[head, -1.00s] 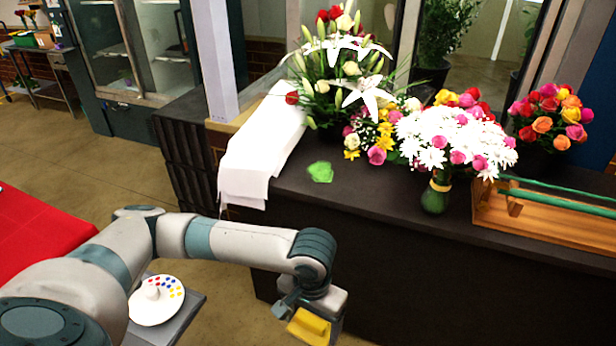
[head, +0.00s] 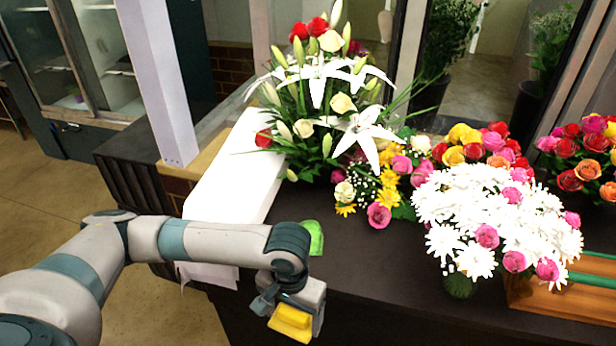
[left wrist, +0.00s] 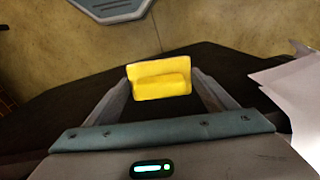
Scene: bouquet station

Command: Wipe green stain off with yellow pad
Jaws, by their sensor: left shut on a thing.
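My left gripper (head: 290,308) is shut on the yellow pad (head: 292,322), in front of the dark counter in the head view. In the left wrist view the yellow pad (left wrist: 160,80) sits between the two fingers. The green stain (head: 313,237) lies on the counter top, just behind and to the right of my left wrist, which partly covers it. The pad is apart from the stain. My right gripper is not in view.
The dark counter (head: 380,280) bears white paper (head: 235,165) left of the stain. A lily bouquet (head: 335,100) stands behind it. A white daisy bouquet (head: 490,220) and a wooden tray (head: 540,300) are to the right. Bare counter lies between stain and daisies.

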